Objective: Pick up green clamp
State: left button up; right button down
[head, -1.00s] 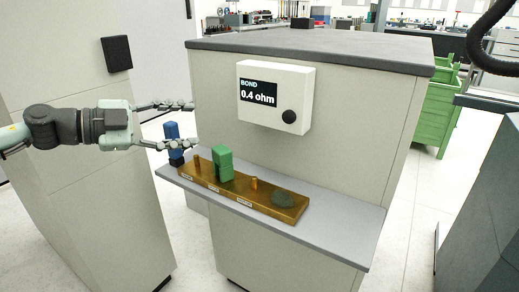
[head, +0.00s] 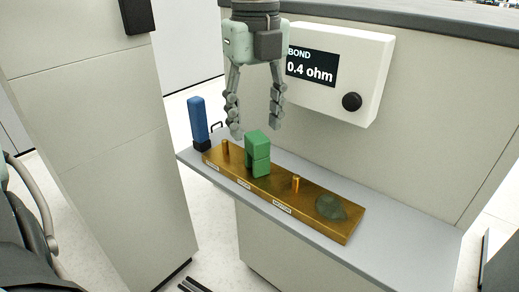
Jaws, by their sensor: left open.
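The green clamp (head: 258,155) is a blocky upright piece standing on the brass bar (head: 270,190), between two short brass posts. My left gripper (head: 256,132) points down from the top of the head view, with its two fingers spread apart. The fingertips are just above and around the height of the clamp's top, one to each side in the picture. I cannot tell the exact depth between fingers and clamp. Nothing is between the fingers. My right gripper is not in view.
A blue clamp-like block (head: 198,122) stands at the shelf's left end. A dark greenish patch (head: 331,207) lies on the bar's right end. The grey shelf (head: 400,238) is clear at right. A white meter (head: 340,72) reading 0.4 ohm is on the panel behind.

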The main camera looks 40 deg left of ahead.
aim_at(257, 136)
pick_arm(q)
notch_tip(257, 136, down, 5)
jog(key=shift+w+r, duration=0.15)
jog(key=shift+r, duration=0.05)
jog(key=shift+c, duration=0.2)
grip_shut()
